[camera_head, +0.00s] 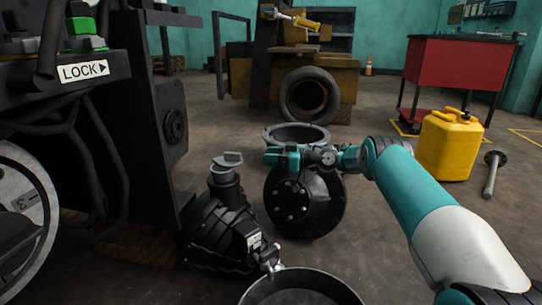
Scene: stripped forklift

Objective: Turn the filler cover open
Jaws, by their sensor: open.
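A black ribbed housing (215,238) stands on the floor beside the forklift. A short upright filler neck (226,184) rises from its top. A grey filler cover (228,160) with a raised grip sits on the neck and looks seated. My gripper (270,157) comes in from the right and points left, at about the cover's height in the picture. It is open and empty, with a visible gap between it and the cover. How far apart they are in depth I cannot tell.
A dark pan (300,288) lies in front, below a small metal tap (270,260) on the housing. The forklift frame (148,130) closes off the left. A yellow canister (450,147) stands right.

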